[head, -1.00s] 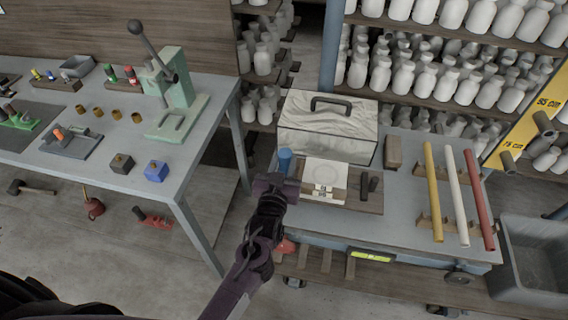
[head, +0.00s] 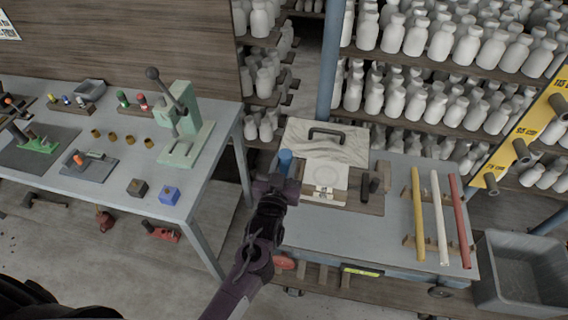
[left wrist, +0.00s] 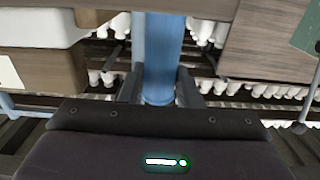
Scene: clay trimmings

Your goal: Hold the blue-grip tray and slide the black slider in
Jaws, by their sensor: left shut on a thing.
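The tray (head: 348,203) is a dark wooden board on the cart, with a pale square plate (head: 325,178) on its left part. Its upright blue grip (head: 286,161) stands at the tray's left end. My left gripper (head: 283,181) is shut around the blue grip. In the left wrist view the blue grip (left wrist: 164,55) is between the two fingers. The black slider (head: 375,186) appears as a small dark upright piece right of the plate, beside another dark piece (head: 365,181). Whether the slider is in is too small to tell. My right gripper is not in view.
A pale case with a black handle (head: 352,144) stands behind the tray. Yellow, white and red rods (head: 436,215) lie on a rack at right, near a grey bin (head: 522,275). A workbench (head: 110,178) with a green press (head: 187,130) is at left.

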